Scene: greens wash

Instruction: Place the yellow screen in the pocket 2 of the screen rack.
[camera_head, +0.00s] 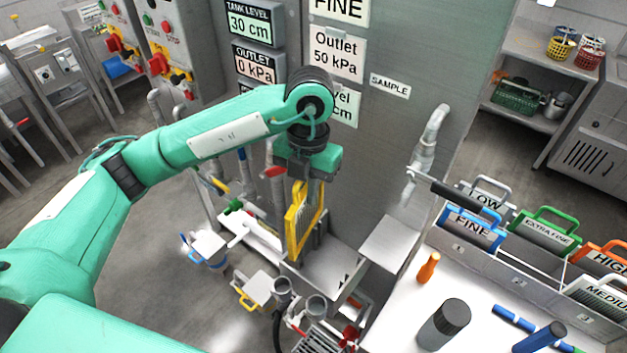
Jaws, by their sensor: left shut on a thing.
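The yellow screen (291,226) is a yellow frame with a grey mesh, hanging upright. My left gripper (314,180) is shut on its top edge and points down. The screen is over or partly in a steel housing (338,262) by the panel; I cannot tell whether they touch. The screen rack (484,262) is a grey rack on the white table at the right, well away from the gripper. It holds a blue FINE screen (470,231), with green, orange and white screens further right. My right gripper is not in view.
A tall steel panel (390,130) with pipes stands behind the gripper. A bent pipe with a dark handle (455,194) lies between panel and rack. An orange bottle (428,267) and a dark-capped cylinder (444,322) stand on the table before the rack.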

